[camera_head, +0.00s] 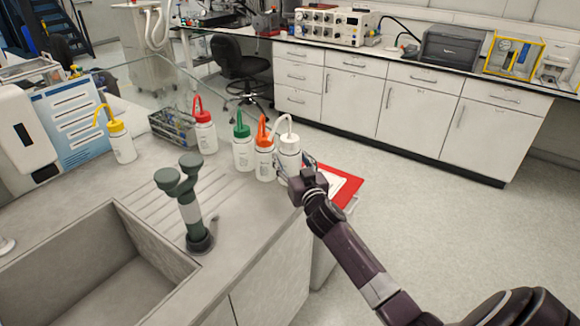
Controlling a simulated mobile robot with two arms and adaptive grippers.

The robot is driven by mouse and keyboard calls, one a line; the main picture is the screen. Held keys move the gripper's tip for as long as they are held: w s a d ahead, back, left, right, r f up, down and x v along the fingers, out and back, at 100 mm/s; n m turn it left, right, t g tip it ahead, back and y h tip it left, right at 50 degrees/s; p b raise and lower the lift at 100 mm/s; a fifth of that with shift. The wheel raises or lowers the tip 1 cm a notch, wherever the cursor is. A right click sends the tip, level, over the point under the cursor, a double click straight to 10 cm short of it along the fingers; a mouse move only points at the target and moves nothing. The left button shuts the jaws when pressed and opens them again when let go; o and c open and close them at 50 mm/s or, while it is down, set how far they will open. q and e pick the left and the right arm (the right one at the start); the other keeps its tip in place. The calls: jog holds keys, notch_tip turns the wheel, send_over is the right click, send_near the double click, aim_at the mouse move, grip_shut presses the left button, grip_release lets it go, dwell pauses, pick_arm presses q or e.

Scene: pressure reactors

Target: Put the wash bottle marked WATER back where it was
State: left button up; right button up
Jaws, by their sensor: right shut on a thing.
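A white wash bottle with a white cap and spout (289,152) is at the counter's right edge, upright. My right gripper (292,172) reaches it from the front right and is shut on its lower body. The fingers hide part of the bottle, and I cannot tell whether its base touches the counter. Wash bottles with an orange cap (265,162), a green cap (243,154), a red cap (204,138) and a yellow cap (122,147) stand to its left. The labels are too small to read, so WATER cannot be made out. My left gripper is not in view.
The orange-capped bottle is very close to the held one. A red tray (353,186) with white paper lies right of the gripper. A sink (95,265) and dark green tap (190,205) are in front left. A wire rack (172,127) stands behind. The ribbed drainboard is clear.

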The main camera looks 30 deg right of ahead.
jog(key=shift+f, duration=1.05)
jog(key=shift+f, duration=0.1)
jog(key=o, duration=0.8)
jog(key=shift+f, duration=0.1)
jog(key=shift+o, duration=0.2)
jog(key=shift+s, duration=0.1)
jog(key=b+v, duration=0.1)
jog(key=v, duration=1.1)
